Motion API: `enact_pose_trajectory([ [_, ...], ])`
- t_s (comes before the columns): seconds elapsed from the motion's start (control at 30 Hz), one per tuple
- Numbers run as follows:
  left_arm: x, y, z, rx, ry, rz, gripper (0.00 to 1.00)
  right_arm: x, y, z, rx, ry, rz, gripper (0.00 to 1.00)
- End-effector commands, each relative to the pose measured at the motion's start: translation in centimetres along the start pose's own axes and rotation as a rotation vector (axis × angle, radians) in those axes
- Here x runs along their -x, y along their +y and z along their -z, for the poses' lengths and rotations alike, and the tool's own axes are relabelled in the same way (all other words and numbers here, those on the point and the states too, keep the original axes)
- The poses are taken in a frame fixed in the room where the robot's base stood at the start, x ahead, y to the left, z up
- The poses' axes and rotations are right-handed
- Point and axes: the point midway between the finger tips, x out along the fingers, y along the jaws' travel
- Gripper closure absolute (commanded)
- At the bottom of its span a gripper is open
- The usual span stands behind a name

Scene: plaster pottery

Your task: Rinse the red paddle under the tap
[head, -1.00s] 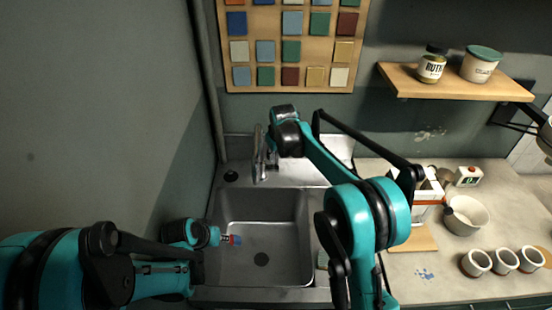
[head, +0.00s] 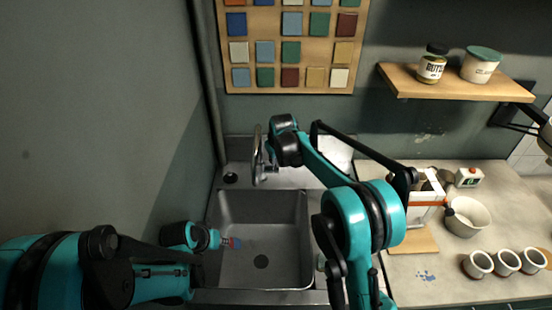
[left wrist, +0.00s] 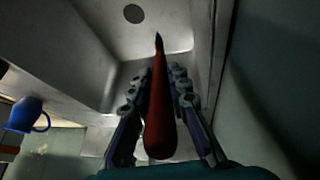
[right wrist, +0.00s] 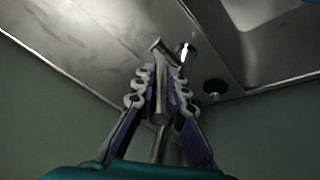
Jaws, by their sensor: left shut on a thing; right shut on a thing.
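The red paddle (left wrist: 160,115) is between the fingers of my left gripper (left wrist: 160,85), which is shut on it; its dark tip points toward the sink floor. In the head view my left gripper (head: 228,242) is low inside the left part of the metal sink (head: 275,215). The tap (head: 257,155) stands at the sink's back edge. My right gripper (right wrist: 158,85) is shut on a metal part of the tap (right wrist: 159,105); in the head view the wrist mostly hides those fingers. I see no clear water stream.
A white bowl (head: 467,216), several small cups (head: 506,262) and a white timer-like box (head: 468,177) stand on the right counter. A shelf (head: 455,88) with two jars is above. A blue mug (left wrist: 27,115) shows in the left wrist view. The wall is close on the left.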

Motion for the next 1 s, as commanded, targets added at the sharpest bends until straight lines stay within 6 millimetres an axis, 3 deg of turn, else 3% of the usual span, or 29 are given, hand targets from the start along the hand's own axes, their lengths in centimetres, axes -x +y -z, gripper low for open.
enact_pose_trajectory([
  [0.17, -1.1, -0.2, -0.6, 0.0, 0.0, 0.0, 1.0, -0.2, -0.7, -1.0, 0.009, 0.08, -0.051, 1.0],
  [0.5, -1.1, -0.2, -0.6, 0.0, 0.0, 0.0, 1.0, 0.0, -0.7, -1.0, 0.009, 0.097, -0.063, 1.0],
  [0.53, -1.1, -0.2, -0.6, 0.0, 0.0, 0.0, 1.0, 0.0, -0.7, -1.0, 0.009, 0.097, -0.063, 0.8],
  [0.6, -1.1, -0.2, -0.6, 0.0, 0.0, 0.0, 1.0, 0.0, -0.7, -1.0, 0.009, 0.097, -0.063, 0.67],
  [1.0, -1.1, -0.2, -0.6, 0.0, 0.0, 0.0, 1.0, 0.8, -0.8, -1.1, 0.009, 0.096, -0.063, 0.67],
])
